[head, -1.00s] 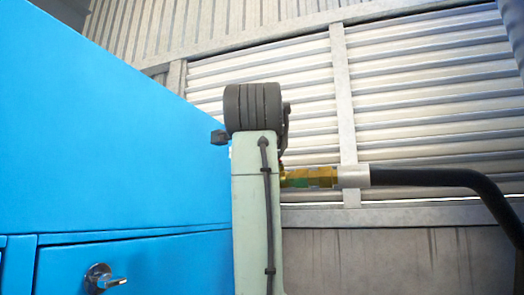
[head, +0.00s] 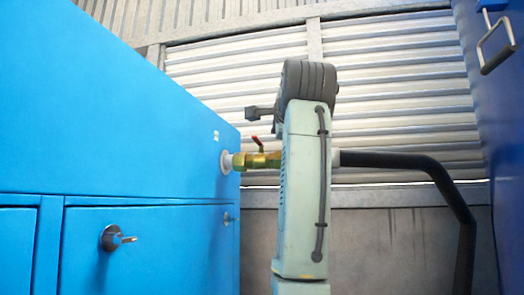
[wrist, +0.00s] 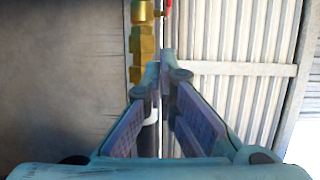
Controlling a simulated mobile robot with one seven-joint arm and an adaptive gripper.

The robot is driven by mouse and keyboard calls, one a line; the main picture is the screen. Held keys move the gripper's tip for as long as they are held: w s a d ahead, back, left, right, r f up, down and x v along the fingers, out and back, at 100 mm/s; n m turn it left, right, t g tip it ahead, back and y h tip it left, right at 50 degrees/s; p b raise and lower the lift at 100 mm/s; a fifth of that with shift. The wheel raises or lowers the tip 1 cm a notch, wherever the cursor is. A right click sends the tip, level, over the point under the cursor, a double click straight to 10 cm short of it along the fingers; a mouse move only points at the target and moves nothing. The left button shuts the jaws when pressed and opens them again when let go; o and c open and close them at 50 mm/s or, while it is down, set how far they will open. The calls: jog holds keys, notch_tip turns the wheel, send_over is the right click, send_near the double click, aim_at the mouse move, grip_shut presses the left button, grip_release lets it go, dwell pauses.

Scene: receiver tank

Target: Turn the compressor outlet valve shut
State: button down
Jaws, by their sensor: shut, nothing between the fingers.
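The compressor outlet valve (head: 262,160) is a brass fitting on a short pipe from the blue cabinet's side. Its small red handle (head: 257,144) rises tilted above the body. My pale green arm hides the pipe's right part in the head view. In the wrist view the brass body (wrist: 143,45) is upper left of centre, and part of the red handle (wrist: 167,8) shows at the top edge. My gripper (wrist: 163,68) is shut and empty, its tips just right of the lower brass body; I cannot tell whether they touch it. The head view does not show my fingers.
The blue cabinet (head: 120,110) fills the left, with a latch (head: 115,238) on its front. A black hose (head: 420,163) runs right of my arm and bends down. A dark blue panel with a metal handle (head: 497,45) stands at right. A ribbed wall (head: 400,90) is behind.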

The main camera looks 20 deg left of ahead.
aim_at(258, 142)
jog(key=a+p+x, duration=0.1)
jog(key=p+x, duration=0.4)
jog(key=x, duration=0.5)
jog(key=shift+a, duration=0.2)
jog(key=shift+r, duration=0.15)
